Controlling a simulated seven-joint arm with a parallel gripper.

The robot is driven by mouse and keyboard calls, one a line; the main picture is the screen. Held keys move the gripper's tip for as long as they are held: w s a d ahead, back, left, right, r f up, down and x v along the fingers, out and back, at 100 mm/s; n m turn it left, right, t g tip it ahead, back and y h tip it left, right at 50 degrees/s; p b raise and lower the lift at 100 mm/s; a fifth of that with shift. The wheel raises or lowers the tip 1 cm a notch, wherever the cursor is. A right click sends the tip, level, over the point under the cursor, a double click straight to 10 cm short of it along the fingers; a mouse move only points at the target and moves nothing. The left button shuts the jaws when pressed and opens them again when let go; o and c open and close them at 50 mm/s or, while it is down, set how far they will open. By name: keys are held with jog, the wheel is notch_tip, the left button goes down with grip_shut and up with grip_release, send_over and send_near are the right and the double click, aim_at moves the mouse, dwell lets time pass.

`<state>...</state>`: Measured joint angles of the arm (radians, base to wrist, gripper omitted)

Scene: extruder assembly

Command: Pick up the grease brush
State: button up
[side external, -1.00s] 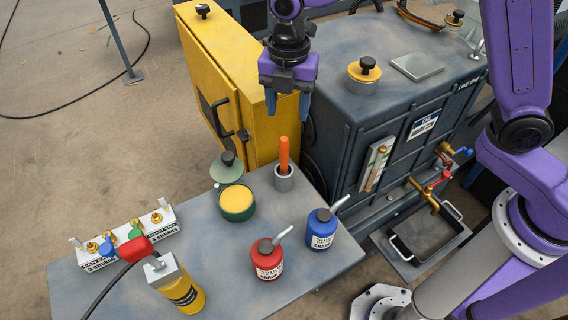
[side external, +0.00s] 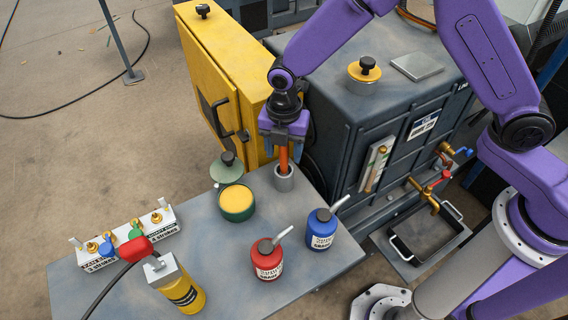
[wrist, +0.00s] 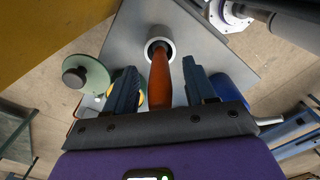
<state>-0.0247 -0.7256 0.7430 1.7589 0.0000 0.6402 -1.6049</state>
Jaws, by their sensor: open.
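The grease brush (side external: 284,158) stands upright in a small grey cup (side external: 284,183) at the back of the grey table; only its orange handle shows, and its lower end is hidden in the cup. My gripper (side external: 284,150) points down over the cup. Its two blue fingers are open, one on each side of the handle. In the wrist view the handle (wrist: 160,80) lies between the two fingers (wrist: 161,88), with a gap visible on both sides. The grey cup (wrist: 159,40) shows beyond the fingertips.
A green tin with yellow grease (side external: 237,203) and its lid (side external: 227,168) are left of the cup. A blue bottle (side external: 321,229) and red bottle (side external: 267,260) stand in front. The yellow cabinet (side external: 225,80) and dark machine (side external: 340,110) rise close behind.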

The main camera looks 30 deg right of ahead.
jog(key=shift+f, duration=0.4)
grip_shut()
